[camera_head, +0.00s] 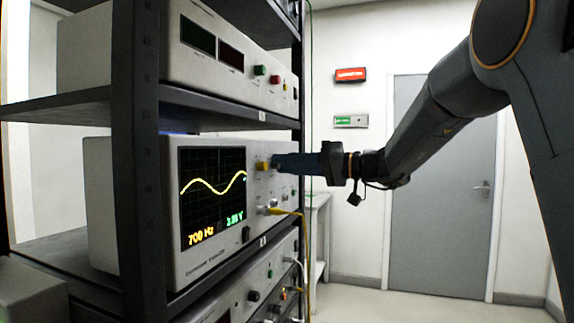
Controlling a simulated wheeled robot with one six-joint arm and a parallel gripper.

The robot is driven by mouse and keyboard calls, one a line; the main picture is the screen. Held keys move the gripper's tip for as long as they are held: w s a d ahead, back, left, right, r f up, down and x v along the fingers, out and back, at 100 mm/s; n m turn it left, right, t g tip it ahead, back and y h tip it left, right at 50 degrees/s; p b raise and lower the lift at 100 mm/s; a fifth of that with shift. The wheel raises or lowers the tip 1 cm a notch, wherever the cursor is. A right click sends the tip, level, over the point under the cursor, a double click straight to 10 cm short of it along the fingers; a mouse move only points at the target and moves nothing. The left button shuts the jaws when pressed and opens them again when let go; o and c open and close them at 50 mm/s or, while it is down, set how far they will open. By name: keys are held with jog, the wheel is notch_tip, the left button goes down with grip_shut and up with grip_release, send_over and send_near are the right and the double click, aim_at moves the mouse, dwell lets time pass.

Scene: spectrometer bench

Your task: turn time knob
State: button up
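The oscilloscope (165,210) stands on a rack shelf at the left. Its screen (213,190) shows a yellow wave with the readings "700 Hz" and "2.00 V". A yellow knob (263,166) is on the panel right of the screen. My gripper (277,163) reaches in from the right, with its blue fingers at the panel just right of the yellow knob. The fingers hide the part of the panel where they end. I cannot see whether they hold a knob there, and no label marks which knob is the time knob.
The dark rack post (135,140) stands left of the screen. An upper unit (215,75) sits on the shelf above. A yellow cable (303,235) hangs from the panel below my gripper. A grey door (440,210) is behind, with open floor before it.

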grip_shut()
jog(key=shift+m, duration=0.3)
jog(key=shift+m+b, duration=1.3)
jog(key=shift+m, duration=2.2)
jog(key=shift+o, duration=1.9)
grip_release()
